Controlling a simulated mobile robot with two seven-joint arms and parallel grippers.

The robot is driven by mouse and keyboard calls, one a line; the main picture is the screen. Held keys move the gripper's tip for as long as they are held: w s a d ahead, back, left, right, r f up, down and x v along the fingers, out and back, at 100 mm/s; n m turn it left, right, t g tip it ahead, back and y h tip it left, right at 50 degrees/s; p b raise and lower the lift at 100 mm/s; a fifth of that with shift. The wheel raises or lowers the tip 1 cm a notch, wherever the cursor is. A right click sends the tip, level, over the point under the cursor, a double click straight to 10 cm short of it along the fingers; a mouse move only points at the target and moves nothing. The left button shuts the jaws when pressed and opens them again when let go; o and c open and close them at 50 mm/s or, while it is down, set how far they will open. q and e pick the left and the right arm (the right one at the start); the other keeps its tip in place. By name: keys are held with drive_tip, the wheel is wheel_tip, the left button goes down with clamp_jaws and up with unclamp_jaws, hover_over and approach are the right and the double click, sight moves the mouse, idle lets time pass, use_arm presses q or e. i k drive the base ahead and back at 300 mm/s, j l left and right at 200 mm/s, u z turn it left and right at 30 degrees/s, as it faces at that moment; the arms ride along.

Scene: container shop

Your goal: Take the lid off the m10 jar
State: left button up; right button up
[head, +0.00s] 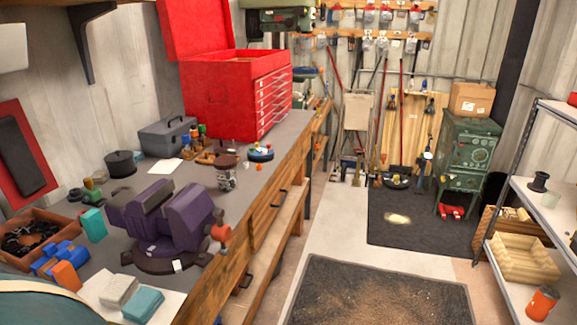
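A small clear jar (225,179) with a brown lid (227,161) stands upright on the grey workbench top (215,202), near its front edge. The lid sits on the jar. Dark contents show through its side, but any m10 marking is too small to read. The jar is just behind the purple vise (170,218). Neither of my grippers is in this view.
A round blue-rimmed tray (261,154) with small items lies behind the jar, before the red toolbox (228,95). A grey case (168,136) and a white paper (164,167) are to the left. Blocks and a parts box (28,240) fill the near left bench. The floor right of the bench is open.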

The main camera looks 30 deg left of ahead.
sight(226, 180)
drive_tip(key=i+l+u, duration=0.15)
drive_tip(key=i, duration=0.3)
drive_tip(key=i+l+u, duration=0.2)
drive_tip(key=i, duration=0.25)
drive_tip(key=i+l+u, duration=0.15)
drive_tip(key=i, duration=0.3)
drive_tip(key=i+l+u, duration=0.15)
drive_tip(key=u, duration=0.35)
drive_tip(key=i+l+u, duration=0.25)
drive_tip(key=u, duration=0.2)
drive_tip(key=i+l+u, duration=0.2)
drive_tip(key=u, duration=0.3)
drive_tip(key=i+l+u, duration=0.1)
drive_tip(key=l+u, duration=0.7)
drive_tip(key=u, duration=0.15)
drive_tip(key=i, duration=0.05)
